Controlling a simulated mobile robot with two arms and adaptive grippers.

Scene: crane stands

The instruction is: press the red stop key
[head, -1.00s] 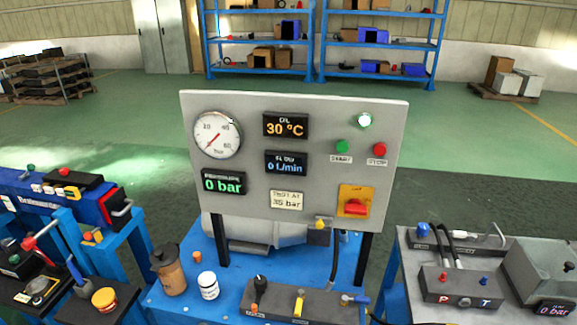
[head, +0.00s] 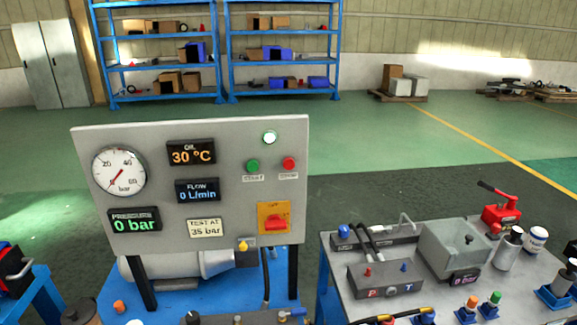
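The red stop key (head: 289,163) is a round red button at the upper right of the grey control panel (head: 240,219), with a small label below it. A green start key (head: 252,166) sits just to its left. A lit whitish-green lamp (head: 269,138) is above them. The displays read 30 °C, 0 L/min and 0 bar. Neither of my grippers shows in the head view.
The panel stands on a blue bench (head: 190,295). To the right is a grey table (head: 420,297) with a grey box unit (head: 452,248), hoses, a red hand-lever device (head: 501,214) and small bottles. Blue shelves (head: 215,97) stand at the back. The green floor behind the panel is clear.

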